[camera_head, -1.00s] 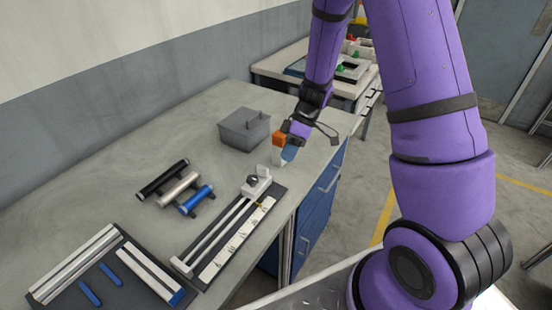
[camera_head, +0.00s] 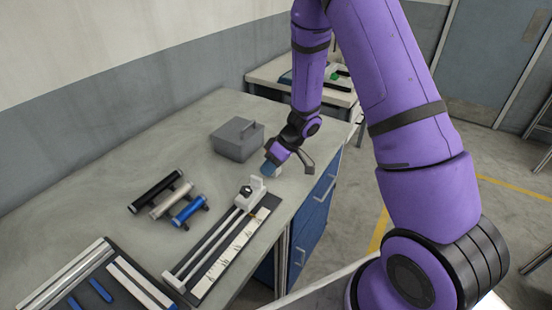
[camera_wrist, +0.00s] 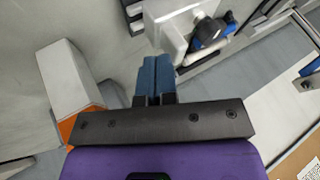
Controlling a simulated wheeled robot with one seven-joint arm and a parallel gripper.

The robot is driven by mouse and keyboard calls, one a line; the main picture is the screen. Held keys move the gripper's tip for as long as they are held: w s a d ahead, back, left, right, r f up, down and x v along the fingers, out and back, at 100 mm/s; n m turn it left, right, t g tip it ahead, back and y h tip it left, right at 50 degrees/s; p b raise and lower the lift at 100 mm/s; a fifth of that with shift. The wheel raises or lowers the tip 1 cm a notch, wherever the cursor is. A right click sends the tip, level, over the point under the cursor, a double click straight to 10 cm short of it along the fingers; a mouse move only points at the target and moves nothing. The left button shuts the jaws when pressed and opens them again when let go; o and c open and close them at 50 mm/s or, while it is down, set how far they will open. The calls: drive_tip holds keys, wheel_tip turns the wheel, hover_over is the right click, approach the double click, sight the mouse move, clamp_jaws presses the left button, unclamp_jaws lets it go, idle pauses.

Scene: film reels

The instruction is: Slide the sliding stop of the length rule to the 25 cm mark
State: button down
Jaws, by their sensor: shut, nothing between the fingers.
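The length rule (camera_head: 215,245) lies on the bench, with a pale scale strip and a rail on a dark base. Its sliding stop (camera_head: 257,184), a white block with a dark knob, sits at the rule's far end. My gripper (camera_head: 268,168) is shut and empty, just beyond the stop. In the wrist view, the blue fingertips (camera_wrist: 156,68) are close behind the white block of the stop (camera_wrist: 172,28); I cannot tell whether they touch it. The knob (camera_wrist: 208,32) shows to its right. The scale's marks are too small to read.
A grey lidded box (camera_head: 237,140) stands left of my gripper. Black, silver and blue rollers (camera_head: 168,198) lie left of the rule. A dark tray (camera_head: 75,290) is at the near left. A white block with an orange end (camera_wrist: 72,90) stands beside my gripper.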

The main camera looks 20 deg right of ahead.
drive_tip(key=shift+a+f, duration=0.45)
drive_tip(key=shift+f, duration=0.15)
drive_tip(key=shift+s+a, duration=0.3)
drive_tip(key=shift+a, duration=0.2)
drive_tip(key=shift+r, duration=0.1)
